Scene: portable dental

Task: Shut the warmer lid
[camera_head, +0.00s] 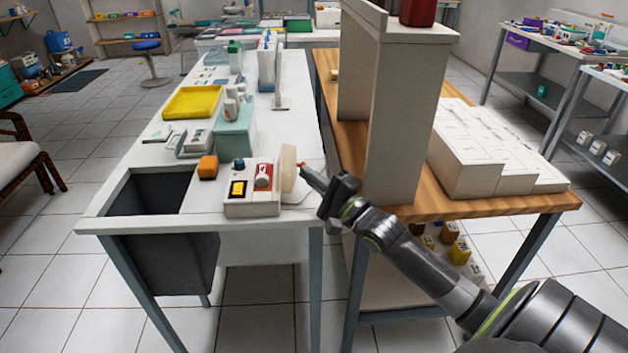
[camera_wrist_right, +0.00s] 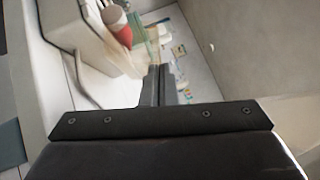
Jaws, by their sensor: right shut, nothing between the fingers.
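The warmer (camera_head: 252,208) is a small white box at the front right of the white table. The cream lid (camera_head: 288,172) stands raised, roughly upright, on the box's right side. My right gripper (camera_head: 304,168) is shut and empty, with its tips at the lid's right face; I cannot tell if they touch it. In the right wrist view the shut fingers (camera_wrist_right: 160,78) are beside the warmer (camera_wrist_right: 85,45), and the blurred lid (camera_wrist_right: 147,45) is just beyond them. My left gripper is out of view.
A dark bin (camera_head: 150,190) is set in the table's front left. A tall beige shelf unit (camera_head: 402,120) rises from the wooden table at the right, close to my right arm.

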